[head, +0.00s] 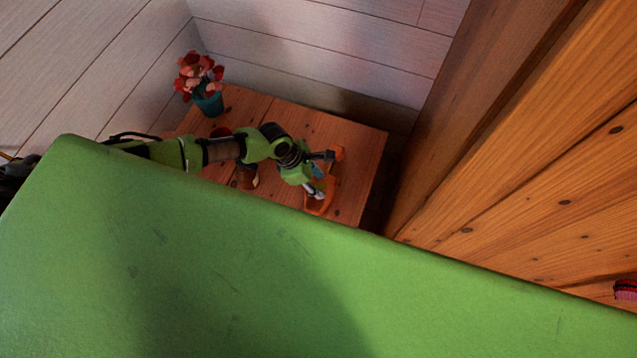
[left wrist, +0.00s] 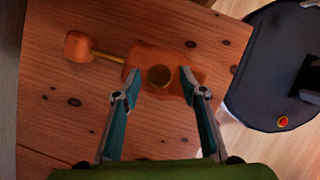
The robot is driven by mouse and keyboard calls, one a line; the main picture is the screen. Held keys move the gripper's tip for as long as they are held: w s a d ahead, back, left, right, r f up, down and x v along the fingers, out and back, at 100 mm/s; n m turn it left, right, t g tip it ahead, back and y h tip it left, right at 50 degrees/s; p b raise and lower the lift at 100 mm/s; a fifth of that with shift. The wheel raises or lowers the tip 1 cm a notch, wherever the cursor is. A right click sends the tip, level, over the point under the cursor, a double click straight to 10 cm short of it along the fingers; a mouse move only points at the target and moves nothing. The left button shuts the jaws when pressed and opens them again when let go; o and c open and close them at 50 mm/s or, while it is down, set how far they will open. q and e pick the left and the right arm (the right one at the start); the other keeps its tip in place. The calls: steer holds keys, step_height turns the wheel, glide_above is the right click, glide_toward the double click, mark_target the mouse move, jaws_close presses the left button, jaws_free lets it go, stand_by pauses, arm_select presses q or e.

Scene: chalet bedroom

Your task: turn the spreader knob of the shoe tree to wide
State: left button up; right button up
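The shoe tree lies on the wooden tabletop. In the left wrist view its orange-brown wooden body (left wrist: 180,57) carries a round brass spreader knob (left wrist: 159,76), and a thin brass rod runs left to a heel block (left wrist: 78,46). My left gripper (left wrist: 161,86) is open, with one fingertip on each side of the knob and a gap to it on both sides. I cannot tell the height of the fingertips over the wood. In the head view my left gripper (head: 322,175) partly covers the shoe tree (head: 320,206). My right gripper is not in view.
The wooden table (head: 358,142) stands in a corner by the pale plank wall. A red-flowered plant in a teal pot (head: 208,102) is at its back left. A brown object (head: 248,180) sits beneath my arm. Wooden panelling (head: 530,150) rises at right. The table's near edge is hidden.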

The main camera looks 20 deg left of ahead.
arm_select(q)
steer(key=shift+w+d+f, duration=0.1)
steer(key=shift+d+f, duration=0.05)
steer(key=shift+f, duration=0.15)
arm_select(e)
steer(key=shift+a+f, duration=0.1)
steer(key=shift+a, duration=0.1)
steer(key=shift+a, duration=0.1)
arm_select(q)
steer(key=c, duration=1.1)
